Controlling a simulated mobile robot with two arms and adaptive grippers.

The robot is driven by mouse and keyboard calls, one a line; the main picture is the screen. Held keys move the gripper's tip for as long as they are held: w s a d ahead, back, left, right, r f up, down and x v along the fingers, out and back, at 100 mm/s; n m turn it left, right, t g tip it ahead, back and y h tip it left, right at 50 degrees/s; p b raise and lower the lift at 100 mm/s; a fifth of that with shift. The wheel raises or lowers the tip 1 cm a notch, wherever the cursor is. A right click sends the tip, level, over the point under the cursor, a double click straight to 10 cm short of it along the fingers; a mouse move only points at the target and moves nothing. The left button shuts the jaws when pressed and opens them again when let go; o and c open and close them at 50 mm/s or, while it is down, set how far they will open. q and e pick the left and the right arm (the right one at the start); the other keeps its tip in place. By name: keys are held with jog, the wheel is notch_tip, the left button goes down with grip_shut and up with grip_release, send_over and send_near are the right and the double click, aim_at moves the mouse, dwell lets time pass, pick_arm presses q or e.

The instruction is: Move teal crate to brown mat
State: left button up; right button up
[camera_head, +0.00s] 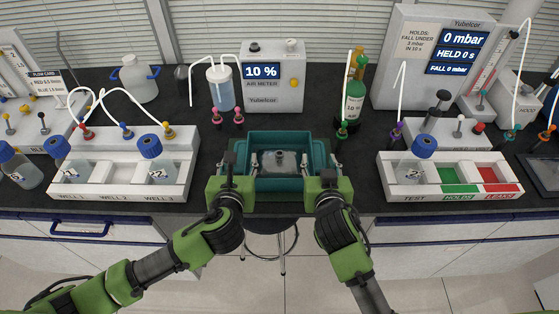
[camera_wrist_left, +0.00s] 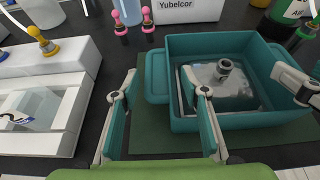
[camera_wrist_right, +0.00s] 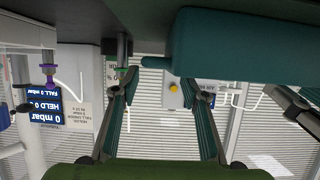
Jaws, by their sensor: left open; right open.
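The teal crate (camera_head: 280,139) stands at the middle front of the dark bench, holding a clear container with a grey cap (camera_head: 279,160). In the left wrist view the crate (camera_wrist_left: 240,122) rests on a dark green mat (camera_wrist_left: 155,142). I see no brown mat. My right gripper (camera_head: 322,166) is open at the right side. In the right wrist view the crate (camera_wrist_right: 245,45) is overhead, its handle between the fingers; contact is unclear.
A well rack (camera_head: 125,160) with bottles stands to the left. A test tray (camera_head: 450,178) with green and red sections stands to the right. Behind the crate are an air meter (camera_head: 272,78) and a green bottle (camera_head: 353,98). A stool (camera_head: 268,226) is below the bench edge.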

aim_at(244, 150)
pick_arm(q)
jog(key=x, duration=0.5)
jog(key=shift+w, duration=0.1)
pick_arm(e)
jog(key=x, duration=0.5)
jog(key=shift+w, duration=0.1)
pick_arm(q)
grip_shut()
pick_arm(e)
grip_shut()
pick_arm(q)
jog(key=shift+d, duration=0.15)
pick_arm(e)
jog(key=shift+a, duration=0.15)
